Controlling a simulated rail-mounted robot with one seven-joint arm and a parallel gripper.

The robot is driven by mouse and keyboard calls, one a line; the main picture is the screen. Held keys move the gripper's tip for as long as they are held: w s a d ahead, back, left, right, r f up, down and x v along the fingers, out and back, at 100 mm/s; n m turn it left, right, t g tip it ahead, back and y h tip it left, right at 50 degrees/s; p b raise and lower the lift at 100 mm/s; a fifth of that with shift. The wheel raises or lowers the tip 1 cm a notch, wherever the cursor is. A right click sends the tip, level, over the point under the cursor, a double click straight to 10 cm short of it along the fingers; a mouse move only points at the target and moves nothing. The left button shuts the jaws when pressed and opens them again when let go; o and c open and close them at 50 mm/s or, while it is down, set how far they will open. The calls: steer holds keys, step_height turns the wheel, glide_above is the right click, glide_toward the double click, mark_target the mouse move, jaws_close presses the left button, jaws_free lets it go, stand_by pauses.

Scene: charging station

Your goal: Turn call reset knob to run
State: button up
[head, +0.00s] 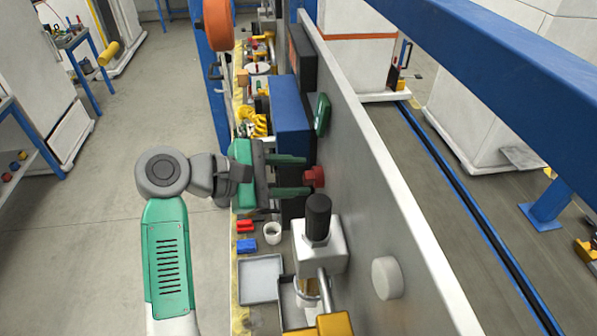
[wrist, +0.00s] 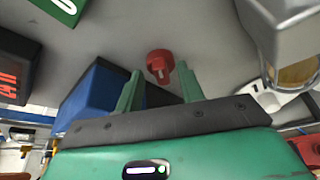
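A red knob (head: 315,176) sticks out of the grey upright panel (head: 375,190). In the wrist view the red knob (wrist: 160,65) has a pale mark on its front and lies just beyond the fingertips, between their lines. My gripper (head: 308,174) has green fingers pointing at the panel, with the tips close to the knob. In the wrist view my gripper (wrist: 159,78) is open, with a clear gap between the fingers and nothing held. Whether a fingertip touches the knob cannot be told. Any lettering around the knob is not readable.
A blue box (head: 291,128) and a green sign (head: 322,114) sit on the panel beyond the knob. A grey housing with a black cap (head: 318,220) stands nearer. A white round button (head: 387,278) is on the panel. Below are a white cup (head: 272,234) and a grey tray (head: 260,280).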

steer(key=shift+w+d+f, duration=0.1)
steer(key=shift+d+f, duration=0.05)
steer(key=shift+d, duration=0.2)
jaws_close()
steer(key=shift+w+n+g, duration=0.25)
steer(key=shift+n+g, duration=0.55)
steer(key=shift+n, duration=0.3)
steer(key=shift+w+n+g, duration=0.2)
steer(key=shift+n+g, duration=0.4)
steer(key=shift+n, duration=0.2)
